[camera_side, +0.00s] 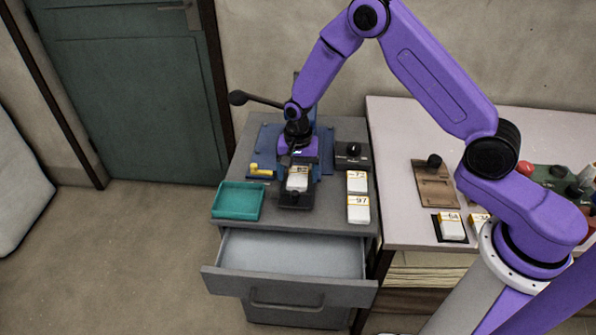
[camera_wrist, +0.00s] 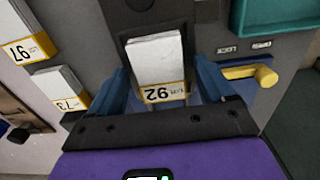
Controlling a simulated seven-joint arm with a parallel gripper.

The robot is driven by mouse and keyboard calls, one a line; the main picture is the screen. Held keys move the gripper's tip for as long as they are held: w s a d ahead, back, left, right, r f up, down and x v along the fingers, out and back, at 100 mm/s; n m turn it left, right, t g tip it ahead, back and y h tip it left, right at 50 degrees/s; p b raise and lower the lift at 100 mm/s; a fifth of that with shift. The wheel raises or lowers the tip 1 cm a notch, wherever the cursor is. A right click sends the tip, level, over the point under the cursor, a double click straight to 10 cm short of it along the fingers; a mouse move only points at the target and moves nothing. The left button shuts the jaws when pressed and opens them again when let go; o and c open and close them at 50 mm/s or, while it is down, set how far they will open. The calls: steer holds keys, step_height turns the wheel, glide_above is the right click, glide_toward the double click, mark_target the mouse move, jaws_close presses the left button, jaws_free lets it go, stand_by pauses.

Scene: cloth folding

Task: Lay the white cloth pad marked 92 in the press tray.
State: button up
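The white cloth pad marked 92 (camera_side: 297,180) lies on a dark tray (camera_side: 293,201), which looks like the press tray, at the front of the blue press. In the wrist view, the pad (camera_wrist: 157,58) shows its yellow-edged label, upside down, toward my gripper. My gripper (camera_side: 298,158) is low over the label end of the pad. In the wrist view, its blue fingers (camera_wrist: 163,72) stand apart on either side of the pad, with small gaps visible. The gripper hides part of the press behind it.
Pads marked 73 (camera_side: 357,182) and 97 (camera_side: 358,210) lie to the right. A teal tray (camera_side: 237,201) is at the left, near a yellow handle (camera_wrist: 250,73) marked lock and open. The press lever (camera_side: 240,98) sticks out left. A drawer (camera_side: 292,254) is open in front.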

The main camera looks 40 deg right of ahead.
mark_target(298, 176)
steer(key=shift+r, duration=0.1)
step_height(298, 176, up, 12)
stand_by(0.7)
steer(key=shift+s+r, duration=0.1)
steer(key=s+r+n, duration=0.4)
steer(key=s+n, duration=0.3)
steer(key=s, duration=0.5)
steer(key=s+r+n, duration=0.5)
steer(key=s+n, duration=0.3)
steer(key=s, duration=0.3)
steer(key=s+d+n, duration=0.5)
steer(key=s+n, duration=0.1)
steer(key=s, duration=0.5)
steer(key=shift+n, duration=0.3)
steer(key=shift+c, duration=0.3)
